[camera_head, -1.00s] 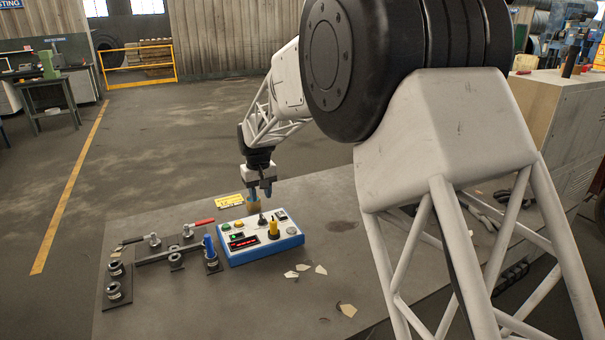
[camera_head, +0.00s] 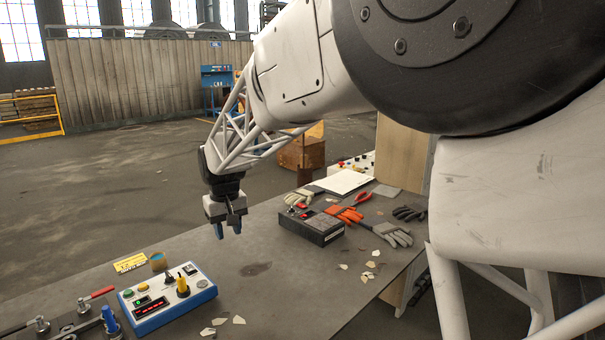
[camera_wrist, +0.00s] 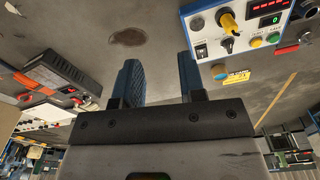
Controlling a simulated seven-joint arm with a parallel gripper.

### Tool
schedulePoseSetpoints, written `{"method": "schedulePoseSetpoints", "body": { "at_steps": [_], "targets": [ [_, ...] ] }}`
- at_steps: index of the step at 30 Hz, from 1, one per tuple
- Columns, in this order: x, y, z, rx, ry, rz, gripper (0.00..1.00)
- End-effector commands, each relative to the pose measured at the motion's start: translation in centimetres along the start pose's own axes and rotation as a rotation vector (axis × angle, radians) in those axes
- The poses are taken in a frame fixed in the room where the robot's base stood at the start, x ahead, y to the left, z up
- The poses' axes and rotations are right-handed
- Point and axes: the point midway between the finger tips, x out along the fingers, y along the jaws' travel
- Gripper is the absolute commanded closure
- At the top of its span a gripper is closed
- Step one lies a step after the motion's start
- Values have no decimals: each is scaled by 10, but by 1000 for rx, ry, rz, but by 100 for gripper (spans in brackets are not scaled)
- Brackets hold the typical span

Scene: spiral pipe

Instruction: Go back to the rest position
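My gripper (camera_head: 229,228) hangs above the grey table (camera_head: 262,258), between the control box and the dark box. Its two blue fingers stand apart with nothing between them, and the wrist view (camera_wrist: 160,80) shows the same gap. The white and blue control box (camera_head: 166,300) sits to the left and nearer the camera. It carries a yellow knob, a black lever, coloured buttons and a red display. It also shows at the upper right of the wrist view (camera_wrist: 232,50).
A dark box with red buttons (camera_head: 310,226) stands right of my gripper. Gloves (camera_head: 392,234), red pliers (camera_head: 362,197) and pale scraps (camera_head: 368,270) lie beyond it. A small round container (camera_head: 158,261) and yellow label (camera_head: 130,262) are behind the control box.

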Motion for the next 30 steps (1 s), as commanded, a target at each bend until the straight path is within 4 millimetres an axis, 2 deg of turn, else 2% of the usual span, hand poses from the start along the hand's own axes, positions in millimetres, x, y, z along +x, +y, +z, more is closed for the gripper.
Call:
{"method": "schedulePoseSetpoints", "body": {
  "at_steps": [1, 6, 15, 21, 30],
  "targets": [
    [-8, 11, 14, 18, 7, 2, 63],
    [-27, 40, 58, 73, 23, 7, 63],
    [-52, 82, 142, 169, 49, 17, 63],
    [-63, 103, 200, 233, 67, 25, 63],
    [-71, 122, 286, 328, 95, 39, 63]
  ]
}}
